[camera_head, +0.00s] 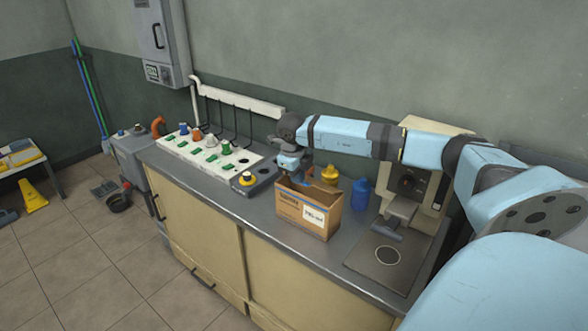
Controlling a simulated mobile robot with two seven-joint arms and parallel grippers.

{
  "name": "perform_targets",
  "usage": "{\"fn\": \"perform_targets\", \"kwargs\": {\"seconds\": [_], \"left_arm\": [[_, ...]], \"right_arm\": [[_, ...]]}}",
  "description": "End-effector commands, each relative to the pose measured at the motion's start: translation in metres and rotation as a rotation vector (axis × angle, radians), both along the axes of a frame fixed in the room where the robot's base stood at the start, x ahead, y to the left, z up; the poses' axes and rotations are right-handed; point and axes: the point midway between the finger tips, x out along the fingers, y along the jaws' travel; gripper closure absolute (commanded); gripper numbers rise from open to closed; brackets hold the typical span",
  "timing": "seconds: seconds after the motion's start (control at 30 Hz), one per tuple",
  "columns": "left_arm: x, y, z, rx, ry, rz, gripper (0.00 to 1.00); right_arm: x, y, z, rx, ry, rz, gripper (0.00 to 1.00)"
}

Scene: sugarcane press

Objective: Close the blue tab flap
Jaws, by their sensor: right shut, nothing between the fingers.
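My right gripper (298,180) is at the box's upper back left edge, pointing down from the end of my pale blue arm. It is shut with nothing in it. Its tips are small and partly hidden, and I cannot tell whether they touch the box. The blue tab flap cannot be told apart from the gripper and box edge here. My left gripper is not in view.
A yellow bottle (330,175) and a blue bottle (361,194) stand behind the box. A machine (408,182) stands to the right. Bare counter (245,208) lies in front.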

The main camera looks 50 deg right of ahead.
Motion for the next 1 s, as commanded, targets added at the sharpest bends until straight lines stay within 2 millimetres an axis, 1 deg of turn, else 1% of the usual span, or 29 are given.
{"fn": "perform_targets", "kwargs": {"seconds": [0.17, 0.23, 0.5, 0.7, 1.0], "left_arm": [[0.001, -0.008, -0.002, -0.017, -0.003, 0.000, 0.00], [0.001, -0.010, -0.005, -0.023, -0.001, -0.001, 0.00], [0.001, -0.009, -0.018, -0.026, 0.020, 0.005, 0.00], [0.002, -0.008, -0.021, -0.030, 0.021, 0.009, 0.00], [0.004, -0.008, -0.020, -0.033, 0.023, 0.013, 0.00]], "right_arm": [[-0.001, 0.007, -0.012, 0.001, 0.000, 0.001, 1.00], [-0.001, 0.012, -0.020, 0.002, 0.001, 0.002, 1.00], [-0.002, 0.020, -0.042, 0.001, 0.001, 0.000, 1.00], [-0.002, 0.021, -0.052, 0.001, 0.001, 0.000, 1.00], [-0.002, 0.021, -0.057, 0.001, 0.001, 0.000, 1.00]]}}
